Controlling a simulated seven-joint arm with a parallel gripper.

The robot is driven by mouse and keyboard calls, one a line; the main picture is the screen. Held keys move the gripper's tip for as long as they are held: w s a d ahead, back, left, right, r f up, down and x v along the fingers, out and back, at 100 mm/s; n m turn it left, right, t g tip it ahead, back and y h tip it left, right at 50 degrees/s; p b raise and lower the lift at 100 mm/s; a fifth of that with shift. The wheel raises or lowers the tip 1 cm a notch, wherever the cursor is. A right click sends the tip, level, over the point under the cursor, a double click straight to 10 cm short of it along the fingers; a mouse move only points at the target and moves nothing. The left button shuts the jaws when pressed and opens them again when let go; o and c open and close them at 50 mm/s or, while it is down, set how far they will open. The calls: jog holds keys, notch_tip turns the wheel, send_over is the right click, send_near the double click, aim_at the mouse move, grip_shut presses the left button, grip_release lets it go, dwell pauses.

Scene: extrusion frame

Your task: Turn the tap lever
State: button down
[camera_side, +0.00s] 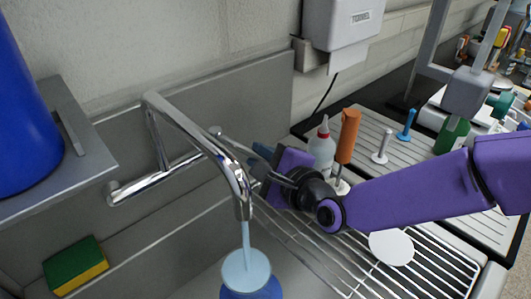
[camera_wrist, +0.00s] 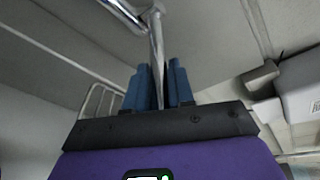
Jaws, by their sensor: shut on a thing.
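The chrome tap (camera_side: 200,130) is mounted at the sink wall, with its curved spout reaching forward. Its long lever (camera_side: 240,147) runs from the right end of the tap body toward my gripper (camera_side: 261,158). In the wrist view, the lever (camera_wrist: 156,45) passes down between the two blue fingers of my gripper (camera_wrist: 158,85), which are shut on it. A pale blue stream (camera_side: 245,235) hangs from the spout into a blue vessel (camera_side: 250,291) below. The lever's end is hidden between the fingers.
A wire rack (camera_side: 400,270) lies right of the basin, under my arm. A white bottle with a red tip (camera_side: 322,150) and an orange-handled tool (camera_side: 348,135) stand close behind my gripper. A green-yellow sponge (camera_side: 75,268) sits at left. A dispenser (camera_side: 342,25) hangs above.

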jog(key=shift+s+a+r+m+t+h, duration=0.1)
jog(key=shift+s+a+m+t+h, duration=0.75)
jog(key=shift+m+h, duration=0.35)
jog(key=c, duration=1.1)
grip_release()
jog(key=shift+o, duration=0.2)
jog(key=shift+w+d, duration=0.1)
jog(key=shift+d, duration=0.1)
